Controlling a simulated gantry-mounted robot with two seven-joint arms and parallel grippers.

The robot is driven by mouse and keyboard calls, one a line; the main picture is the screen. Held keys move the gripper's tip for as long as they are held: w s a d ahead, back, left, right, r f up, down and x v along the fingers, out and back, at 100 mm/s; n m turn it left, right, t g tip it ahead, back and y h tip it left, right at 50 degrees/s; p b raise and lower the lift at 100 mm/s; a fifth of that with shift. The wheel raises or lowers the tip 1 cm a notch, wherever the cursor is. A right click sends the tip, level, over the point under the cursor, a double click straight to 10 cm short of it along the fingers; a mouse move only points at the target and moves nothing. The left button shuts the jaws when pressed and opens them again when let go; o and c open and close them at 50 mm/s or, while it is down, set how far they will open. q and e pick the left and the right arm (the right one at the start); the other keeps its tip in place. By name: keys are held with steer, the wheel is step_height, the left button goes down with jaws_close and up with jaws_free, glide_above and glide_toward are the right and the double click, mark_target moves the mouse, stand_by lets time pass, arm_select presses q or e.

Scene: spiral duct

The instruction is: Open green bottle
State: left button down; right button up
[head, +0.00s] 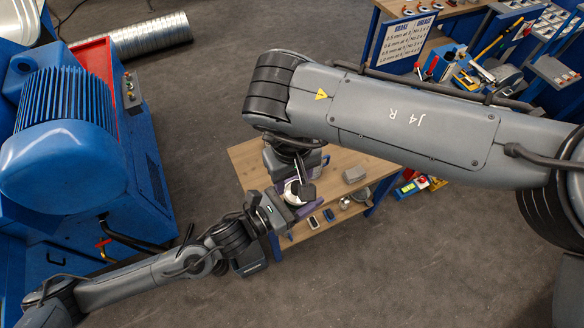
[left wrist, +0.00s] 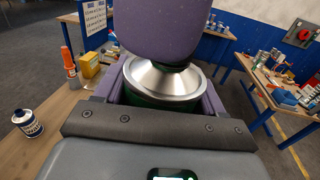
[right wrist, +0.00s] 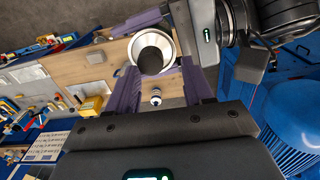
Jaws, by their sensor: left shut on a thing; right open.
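The green bottle stands upright, with a silver cone-shaped shoulder (left wrist: 165,82) and green body (left wrist: 150,99) in the left wrist view. My left gripper (left wrist: 158,92) is shut on its body, a purple finger on each side. In the right wrist view the bottle's silver top (right wrist: 171,62) is seen from above, with a dark round cap (right wrist: 155,52) at its middle. My right gripper (right wrist: 158,72) is open over the top, its purple fingers on either side of the cap. One finger (left wrist: 165,30) hides the cap in the left wrist view. In the head view, arms partly hide the bottle (head: 291,191).
The wooden table (head: 385,163) holds a grey box (head: 354,174) and small items near its front edge. A white-and-blue can (left wrist: 27,122), a red-orange bottle (left wrist: 69,65) and a yellow box (left wrist: 89,64) stand near the bottle. A large blue machine (head: 65,150) is left.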

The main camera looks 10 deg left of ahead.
steer(key=shift+s+f, duration=0.1)
steer(key=shift+f, duration=0.7)
steer(key=shift+c, duration=0.2)
